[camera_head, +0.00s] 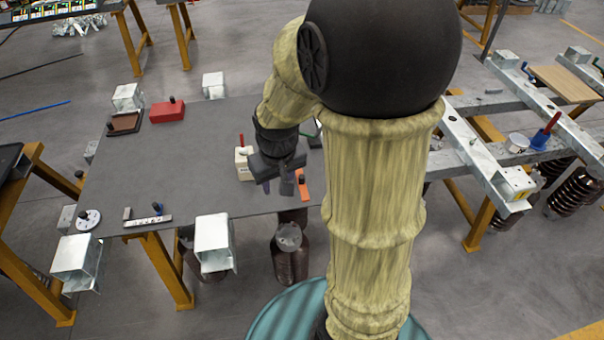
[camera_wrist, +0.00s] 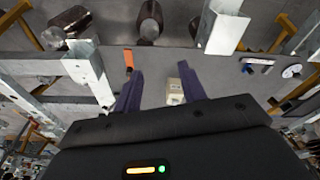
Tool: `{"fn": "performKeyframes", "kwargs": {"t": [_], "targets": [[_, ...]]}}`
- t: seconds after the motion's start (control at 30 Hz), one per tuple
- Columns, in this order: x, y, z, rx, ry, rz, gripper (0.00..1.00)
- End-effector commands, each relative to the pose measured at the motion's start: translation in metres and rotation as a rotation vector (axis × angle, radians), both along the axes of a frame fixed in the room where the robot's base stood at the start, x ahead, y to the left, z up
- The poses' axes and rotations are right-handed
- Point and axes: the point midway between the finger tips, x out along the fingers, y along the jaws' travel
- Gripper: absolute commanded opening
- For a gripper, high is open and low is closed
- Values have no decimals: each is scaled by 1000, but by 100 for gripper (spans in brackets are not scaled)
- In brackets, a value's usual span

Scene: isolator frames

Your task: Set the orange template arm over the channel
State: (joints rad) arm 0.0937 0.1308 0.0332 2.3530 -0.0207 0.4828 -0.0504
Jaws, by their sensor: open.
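The orange template arm (camera_head: 303,188) is a narrow orange strip near the front edge of the grey table, just right of my gripper (camera_head: 279,188). A dark knob stands at its far end, and my arm stands close beside it. In the wrist view the orange strip (camera_wrist: 128,58) lies just beyond the left fingertip of my gripper (camera_wrist: 158,72). The fingers are apart with nothing between them that I can see held. A galvanized channel piece (camera_head: 213,240) sits at the table's front edge; it also shows in the wrist view (camera_wrist: 224,30). I cannot tell which channel the task names.
A cream block (camera_head: 243,163) with a red handle stands left of my gripper. A red block (camera_head: 167,111), a brown tray (camera_head: 124,123), a white disc (camera_head: 88,219) and a small metal bar (camera_head: 147,221) lie farther left. The table's middle is clear. Steel beams (camera_head: 480,165) stand right.

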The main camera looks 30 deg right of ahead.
Motion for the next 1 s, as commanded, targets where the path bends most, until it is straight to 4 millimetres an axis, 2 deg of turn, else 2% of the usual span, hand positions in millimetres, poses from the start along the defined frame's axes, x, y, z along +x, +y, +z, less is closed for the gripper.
{"fn": "performKeyframes", "kwargs": {"t": [0.03,0.2,0.3,0.4,0.5,0.6,1.0], "targets": [[19,-12,-1,-3,18,-8,41],[74,-53,-3,-3,85,-13,41],[100,-81,-7,2,122,-16,41],[119,-105,-10,11,152,-21,41],[129,-122,-12,16,168,-26,41],[132,-129,-13,19,176,-28,41],[131,-129,-16,19,177,-28,41]]}}
